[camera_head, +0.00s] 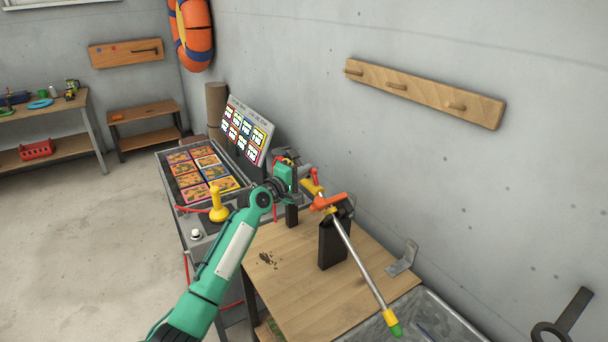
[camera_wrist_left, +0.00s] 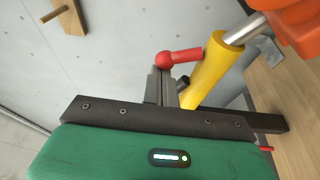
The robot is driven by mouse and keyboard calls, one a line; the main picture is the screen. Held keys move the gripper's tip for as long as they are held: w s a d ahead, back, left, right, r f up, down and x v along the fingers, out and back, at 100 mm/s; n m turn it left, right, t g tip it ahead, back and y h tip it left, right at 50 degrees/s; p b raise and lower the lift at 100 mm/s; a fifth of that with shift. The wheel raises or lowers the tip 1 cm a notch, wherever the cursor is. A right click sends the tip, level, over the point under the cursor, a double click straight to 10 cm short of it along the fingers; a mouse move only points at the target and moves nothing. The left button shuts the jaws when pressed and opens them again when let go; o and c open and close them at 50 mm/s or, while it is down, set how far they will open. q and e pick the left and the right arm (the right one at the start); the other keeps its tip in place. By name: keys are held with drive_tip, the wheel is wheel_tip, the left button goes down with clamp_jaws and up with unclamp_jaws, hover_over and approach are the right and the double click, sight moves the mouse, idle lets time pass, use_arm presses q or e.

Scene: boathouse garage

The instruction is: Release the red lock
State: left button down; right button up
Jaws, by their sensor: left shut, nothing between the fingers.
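The red lock (camera_wrist_left: 181,57) is a short red lever with a round end, joined to the side of a yellow sleeve (camera_wrist_left: 213,70) in the left wrist view. In the head view the red lock (camera_head: 314,177) shows small beside my left gripper. The sleeve sits on a silver pole (camera_head: 362,260) with an orange handle (camera_head: 330,202), tilted and resting on a black stand (camera_head: 332,243). My left gripper (camera_wrist_left: 164,76) is shut and empty, its fingertips close to the red round end; I cannot tell whether they touch it. My right gripper is not in view.
A wooden bench top (camera_head: 290,290) lies under the pole, with a metal sink (camera_head: 433,312) at its front right. A grey console with a yellow joystick (camera_head: 217,205) and picture tiles stands to the left. The wall with a peg rail (camera_head: 425,93) is close behind.

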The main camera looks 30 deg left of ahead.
use_arm(q)
drive_tip(key=d+m+b, duration=0.1)
drive_tip(key=m+b, duration=0.1)
drive_tip(key=s+d+m+t+b, duration=0.1)
drive_tip(key=m+b, duration=0.1)
drive_tip(key=b, duration=0.1)
drive_tip(key=r+m+h+b, duration=0.1)
drive_tip(key=m+b, duration=0.1)
drive_tip(key=b, duration=0.1)
drive_tip(key=shift+s+d+m+t, duration=0.3)
drive_tip(key=shift+d+t, duration=0.1)
